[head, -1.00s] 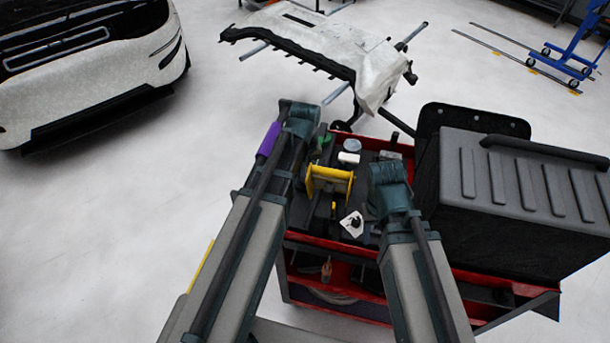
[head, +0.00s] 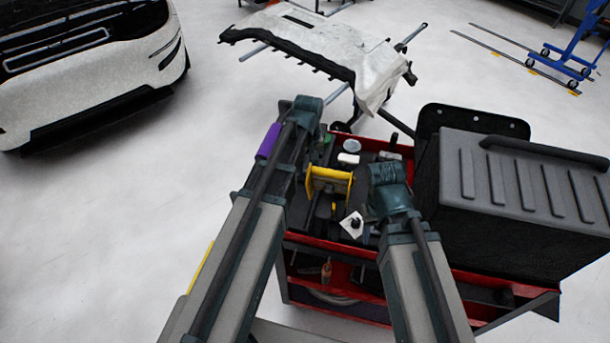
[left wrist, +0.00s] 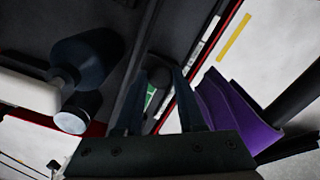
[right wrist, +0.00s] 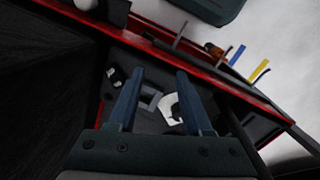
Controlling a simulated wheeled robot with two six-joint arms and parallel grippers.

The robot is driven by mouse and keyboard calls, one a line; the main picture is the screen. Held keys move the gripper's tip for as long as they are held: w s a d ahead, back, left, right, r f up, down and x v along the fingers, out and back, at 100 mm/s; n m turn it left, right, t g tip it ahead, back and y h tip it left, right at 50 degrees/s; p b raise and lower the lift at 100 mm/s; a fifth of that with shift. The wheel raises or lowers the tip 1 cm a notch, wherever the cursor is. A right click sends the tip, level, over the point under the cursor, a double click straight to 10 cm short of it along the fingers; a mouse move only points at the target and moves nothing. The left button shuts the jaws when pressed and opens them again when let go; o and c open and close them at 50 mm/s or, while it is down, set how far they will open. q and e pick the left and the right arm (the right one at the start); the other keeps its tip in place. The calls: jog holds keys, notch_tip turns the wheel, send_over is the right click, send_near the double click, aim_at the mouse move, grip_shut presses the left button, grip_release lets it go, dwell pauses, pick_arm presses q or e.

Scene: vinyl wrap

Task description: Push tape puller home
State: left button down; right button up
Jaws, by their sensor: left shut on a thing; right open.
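My left gripper (left wrist: 165,80) is shut on a dark rounded thing with a green patch (left wrist: 151,97), seen between its fingers in the left wrist view. I cannot tell for sure whether this is the tape puller. In the head view the left fingers are hidden behind the wrist. My right gripper (right wrist: 155,85) is open and empty above the cart top. A white piece with a black part (right wrist: 172,106) lies below its fingers; it also shows in the head view (head: 351,224). A yellow-sided holder (head: 329,183) stands between my arms.
The red cart (head: 330,246) holds several small items, including a white block (head: 348,159) and a round cup (head: 352,146). A big grey case (head: 515,190) blocks the right side. A purple thing (left wrist: 235,112) is beside the left gripper. A white bumper (head: 325,50) is beyond.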

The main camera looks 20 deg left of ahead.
pick_arm(q)
jog(key=w, duration=0.9)
jog(key=shift+w, duration=0.15)
jog(key=c, duration=0.5)
grip_release()
notch_tip(320, 180, up, 14)
jog(key=p, duration=1.4)
pick_arm(e)
notch_tip(320, 180, up, 14)
pick_arm(q)
jog(key=shift+f, duration=0.15)
pick_arm(e)
jog(key=shift+f, duration=0.1)
